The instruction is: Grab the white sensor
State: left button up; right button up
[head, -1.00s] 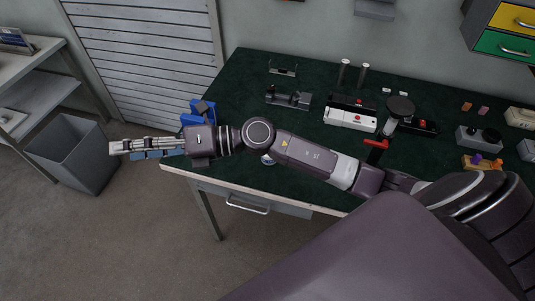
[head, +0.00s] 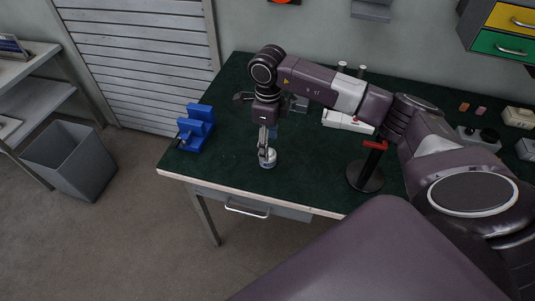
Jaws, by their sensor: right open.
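A small round white piece with a blue band, which looks like the white sensor (head: 269,163), sits on the dark green table top near the front edge. My right gripper (head: 265,154) points down right at it, with its fingers open and partly covering it. I cannot tell from this view whether the fingers touch it or stand around it. My left gripper is not in view.
A blue stepped block (head: 197,129) stands at the table's left edge. A black round stand with a red top (head: 366,176) is to the right. A white box (head: 345,121) lies partly behind my arm. The front left table top is clear.

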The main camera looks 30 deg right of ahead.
jog(key=f+b, duration=0.3)
jog(key=f, duration=0.3)
jog(key=shift+w, duration=0.2)
jog(key=shift+c, duration=0.3)
jog(key=c, duration=1.5)
jog(key=shift+r, duration=0.1)
